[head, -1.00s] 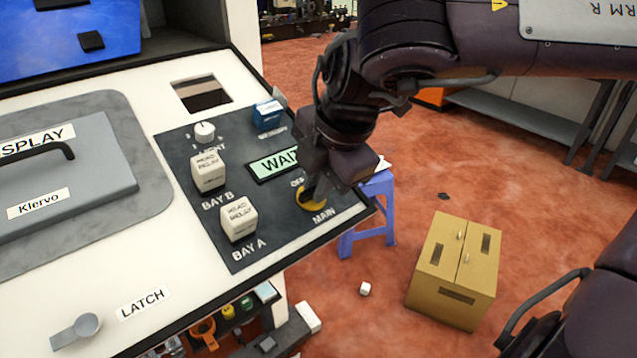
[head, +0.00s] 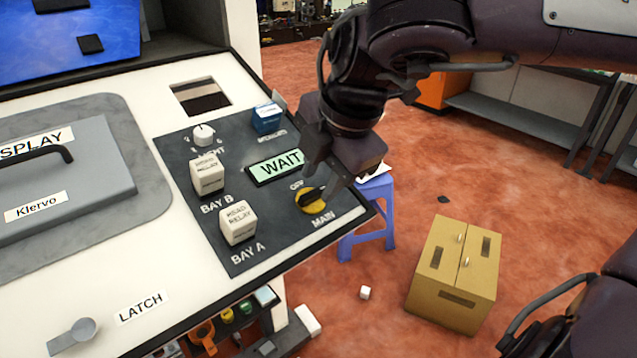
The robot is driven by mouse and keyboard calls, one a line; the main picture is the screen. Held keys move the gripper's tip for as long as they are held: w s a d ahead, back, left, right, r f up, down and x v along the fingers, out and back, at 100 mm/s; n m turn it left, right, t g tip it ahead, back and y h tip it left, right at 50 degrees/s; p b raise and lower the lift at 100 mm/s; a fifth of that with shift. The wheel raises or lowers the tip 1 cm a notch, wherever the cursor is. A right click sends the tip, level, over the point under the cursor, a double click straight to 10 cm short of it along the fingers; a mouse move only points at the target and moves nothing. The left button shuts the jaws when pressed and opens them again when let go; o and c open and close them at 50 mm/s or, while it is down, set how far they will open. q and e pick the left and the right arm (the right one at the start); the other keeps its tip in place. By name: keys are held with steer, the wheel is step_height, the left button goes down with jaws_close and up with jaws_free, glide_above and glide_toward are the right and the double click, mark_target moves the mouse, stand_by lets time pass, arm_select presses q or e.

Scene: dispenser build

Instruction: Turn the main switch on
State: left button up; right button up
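The main switch (head: 311,201) is a yellow round dial with a dark bar handle, above the word MAIN on the dark control panel (head: 275,225). An OFF mark shows just above it. My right gripper (head: 325,180) comes down from the upper right and hangs over the panel beside the switch. Its two dark fingers are apart with nothing between them; one tip lies close to the handle, and I cannot tell whether they touch. The display (head: 275,167) reads WAIT. My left gripper is not in view.
Two white relay blocks, bay B (head: 207,174) and bay A (head: 238,222), stand on the panel left of the switch. A blue block (head: 267,117) and a white knob (head: 204,134) sit behind. A blue stool (head: 368,225) and cardboard box (head: 455,270) stand on the floor.

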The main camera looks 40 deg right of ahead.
steer(key=shift+v, duration=2.7)
